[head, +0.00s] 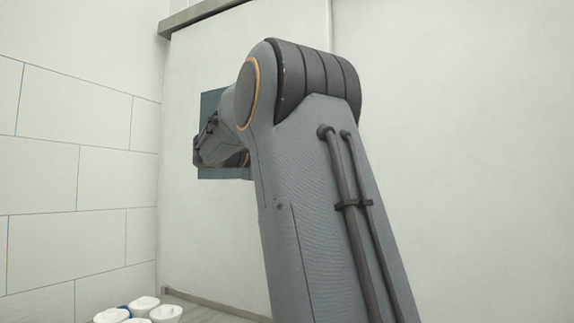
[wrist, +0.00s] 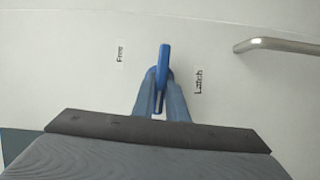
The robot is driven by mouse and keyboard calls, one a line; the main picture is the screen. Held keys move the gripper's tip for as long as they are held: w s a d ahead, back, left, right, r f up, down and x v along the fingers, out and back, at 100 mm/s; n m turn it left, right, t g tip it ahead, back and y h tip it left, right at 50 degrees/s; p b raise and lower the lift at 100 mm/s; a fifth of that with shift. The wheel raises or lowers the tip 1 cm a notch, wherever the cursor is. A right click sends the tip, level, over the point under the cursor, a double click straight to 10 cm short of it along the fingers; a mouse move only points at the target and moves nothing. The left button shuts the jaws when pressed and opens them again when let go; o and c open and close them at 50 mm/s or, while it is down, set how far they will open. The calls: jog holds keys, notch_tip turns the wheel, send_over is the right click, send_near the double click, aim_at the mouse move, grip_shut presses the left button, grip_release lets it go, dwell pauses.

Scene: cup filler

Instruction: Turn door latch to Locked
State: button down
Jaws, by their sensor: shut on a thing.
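A slim blue latch handle (wrist: 163,66) stands out on a white door face (wrist: 215,38) in the wrist view. Its visible end points up in the picture, between a "Free" label (wrist: 120,52) at left and a "Latch" label (wrist: 198,81) at right. My gripper (wrist: 161,78) is shut on the handle, with a finger on each side of it. In the head view my arm hides the latch and the fingertips.
A metal bar handle (wrist: 278,43) sticks out at the right in the wrist view. Several white lidded containers (head: 166,313) stand at lower left in the head view, beside a tiled wall (head: 45,170). The white surface at right is bare.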

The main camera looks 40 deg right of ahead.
jog(key=shift+f+n, duration=0.1)
jog(key=shift+n, duration=0.4)
jog(key=c, duration=1.8)
grip_release()
jog(key=shift+o, duration=0.2)
jog(key=a+b, duration=0.1)
jog(key=a, duration=0.7)
jog(key=shift+b, duration=0.4)
jog(key=shift+f, duration=0.1)
